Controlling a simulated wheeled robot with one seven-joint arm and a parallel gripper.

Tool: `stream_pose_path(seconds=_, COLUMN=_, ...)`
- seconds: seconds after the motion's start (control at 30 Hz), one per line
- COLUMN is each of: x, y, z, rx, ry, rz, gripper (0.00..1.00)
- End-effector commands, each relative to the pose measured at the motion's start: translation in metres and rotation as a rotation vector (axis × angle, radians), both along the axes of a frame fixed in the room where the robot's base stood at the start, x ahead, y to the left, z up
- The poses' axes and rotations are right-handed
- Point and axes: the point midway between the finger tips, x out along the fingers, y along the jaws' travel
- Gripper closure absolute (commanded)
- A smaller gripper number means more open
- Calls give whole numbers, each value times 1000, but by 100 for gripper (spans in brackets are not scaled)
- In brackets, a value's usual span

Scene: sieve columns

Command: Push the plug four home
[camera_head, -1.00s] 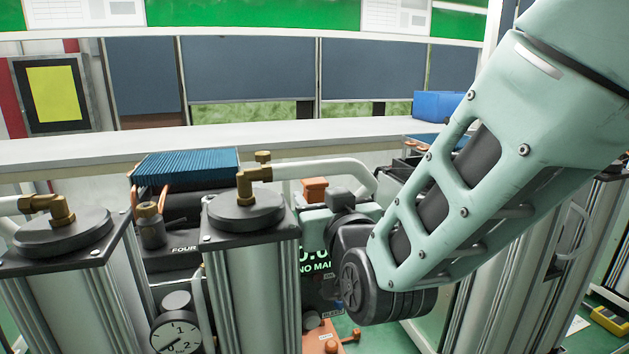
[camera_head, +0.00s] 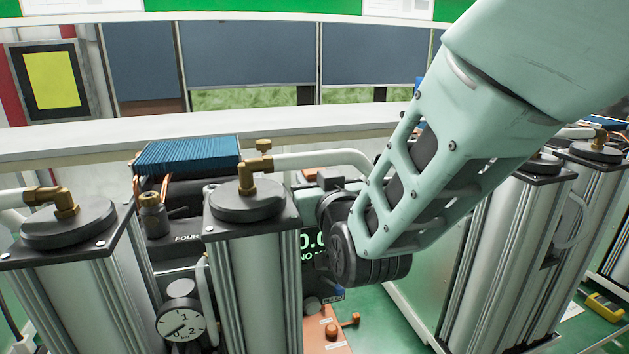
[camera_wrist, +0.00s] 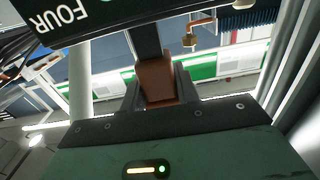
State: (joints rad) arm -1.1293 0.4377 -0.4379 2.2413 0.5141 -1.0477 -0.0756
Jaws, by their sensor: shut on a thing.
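In the wrist view, an orange-brown plug (camera_wrist: 158,82) sits between the dark fingers of my gripper (camera_wrist: 158,92), which is shut on it. A dark upright bar stands just beyond the plug; I cannot tell whether they touch. A label reading FOUR (camera_wrist: 68,15) shows at the upper left, tilted. In the head view, the FOUR label (camera_head: 187,238) is on a dark unit under a blue finned block (camera_head: 187,155). My wrist is right of the nearer middle column (camera_head: 250,270), and my fingers are hidden there. The plug's seat is not clearly visible.
A pressure gauge (camera_head: 181,325) stands between the two left columns. A dark display (camera_head: 311,245) is partly hidden behind my wrist. More columns (camera_head: 500,260) stand at right.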

Motion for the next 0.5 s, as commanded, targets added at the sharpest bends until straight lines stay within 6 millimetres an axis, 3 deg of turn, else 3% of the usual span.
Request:
stream_pose_path(seconds=0.3, x=0, y=-1, z=-33, rx=1, ry=2, rz=-1, gripper=100)
stream_pose_path(seconds=0.5, x=-1, y=0, z=-36, rx=-1, ry=5, rz=0, gripper=100)
